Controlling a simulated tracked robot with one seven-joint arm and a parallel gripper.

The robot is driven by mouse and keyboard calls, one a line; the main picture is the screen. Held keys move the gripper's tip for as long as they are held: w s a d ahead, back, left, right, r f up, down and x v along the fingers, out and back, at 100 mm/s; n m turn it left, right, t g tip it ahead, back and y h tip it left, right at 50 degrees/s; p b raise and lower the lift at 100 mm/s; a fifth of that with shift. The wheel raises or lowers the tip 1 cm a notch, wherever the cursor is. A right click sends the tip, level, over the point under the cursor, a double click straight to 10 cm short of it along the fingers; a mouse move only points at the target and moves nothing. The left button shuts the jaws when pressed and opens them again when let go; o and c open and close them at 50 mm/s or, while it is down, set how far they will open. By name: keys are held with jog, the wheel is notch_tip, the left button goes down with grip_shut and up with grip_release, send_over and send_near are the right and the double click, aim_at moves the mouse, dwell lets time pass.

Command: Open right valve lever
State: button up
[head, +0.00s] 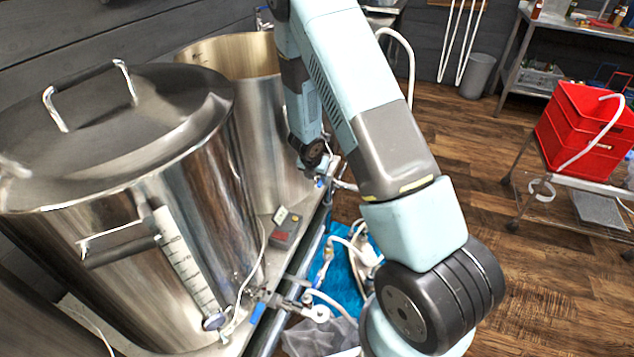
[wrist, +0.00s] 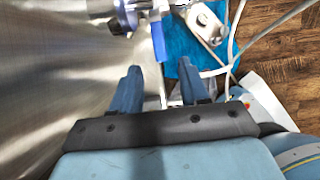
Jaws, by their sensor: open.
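In the wrist view, a metal valve (wrist: 128,14) sits at the top beside a steel wall, with a blue lever (wrist: 159,42) hanging down from it. My gripper (wrist: 158,74) is open, its two blue fingers apart. The lever's lower end shows in line with the gap between the fingertips; I cannot tell how deep it is or whether anything touches. In the head view, the end of my arm is low beside the rear kettle (head: 280,125), close to the right valve's blue lever (head: 321,182). My arm partly hides that valve and the fingers are not clear there.
The lidded kettle (head: 110,110) stands at left, with a second valve (head: 290,304) and blue lever (head: 257,312) at its base. A control box (head: 287,232), hoses and a blue cloth (head: 345,275) are close by. Red crates (head: 575,125) stand on a cart at right.

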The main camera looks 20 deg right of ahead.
aim_at(318, 184)
jog(key=shift+x, duration=2.25)
grip_shut()
jog(key=shift+a, duration=0.35)
